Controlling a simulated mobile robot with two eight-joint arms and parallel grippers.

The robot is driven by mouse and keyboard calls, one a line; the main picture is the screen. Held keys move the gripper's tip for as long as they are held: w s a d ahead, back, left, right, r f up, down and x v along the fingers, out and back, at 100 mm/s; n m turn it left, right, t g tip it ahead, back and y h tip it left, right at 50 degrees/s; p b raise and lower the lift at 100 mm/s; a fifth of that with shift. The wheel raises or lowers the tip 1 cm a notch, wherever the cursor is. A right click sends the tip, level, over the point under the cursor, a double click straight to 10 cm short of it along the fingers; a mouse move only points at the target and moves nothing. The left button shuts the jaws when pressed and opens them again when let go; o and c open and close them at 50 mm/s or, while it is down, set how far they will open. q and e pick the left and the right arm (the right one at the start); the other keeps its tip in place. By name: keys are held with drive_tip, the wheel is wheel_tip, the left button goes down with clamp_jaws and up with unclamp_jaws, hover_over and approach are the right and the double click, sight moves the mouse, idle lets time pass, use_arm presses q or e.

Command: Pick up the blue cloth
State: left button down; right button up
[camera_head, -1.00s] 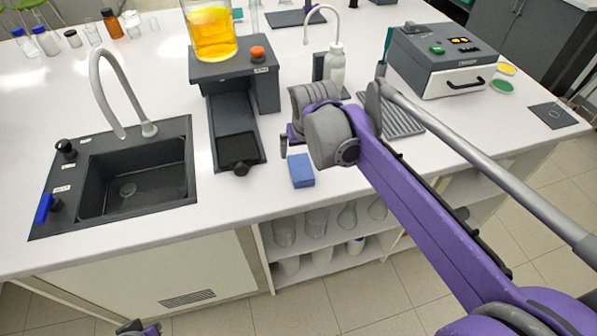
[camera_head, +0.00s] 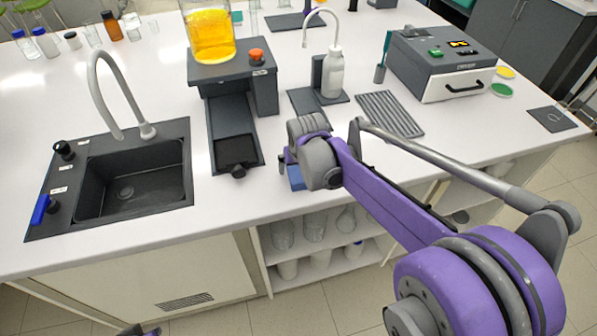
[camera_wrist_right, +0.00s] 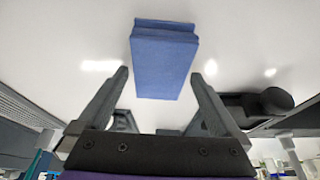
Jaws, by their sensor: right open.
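The blue cloth (camera_head: 296,180) is a small folded blue block lying on the white bench near its front edge. In the head view, my right wrist covers most of it. In the right wrist view the cloth (camera_wrist_right: 163,62) shows whole, just beyond and between the fingertips. My right gripper (camera_wrist_right: 159,76) is open and empty, with one finger to each side of the cloth's near end; contact does not show. In the head view my right gripper (camera_head: 283,168) is mostly hidden by its wrist. A small part of my left arm's end (camera_head: 138,330) shows at the bottom edge.
A dark sink (camera_head: 125,185) lies to the left. A grey stand (camera_head: 234,95) bearing a beaker of yellow liquid (camera_head: 210,38) is behind and left of the cloth. A wash bottle (camera_head: 332,75), a ribbed mat (camera_head: 390,114) and a grey box device (camera_head: 445,65) stand behind and right.

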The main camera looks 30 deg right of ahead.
sight(298, 168)
drive_tip(key=shift+f, duration=0.25)
idle(0.3)
drive_tip(key=c, duration=1.2)
drive_tip(key=shift+c, duration=0.2)
drive_tip(key=shift+r, duration=0.1)
wheel_tip(298, 168, up, 10)
drive_tip(key=shift+r+p, duration=0.15)
drive_tip(key=shift+p, duration=0.2)
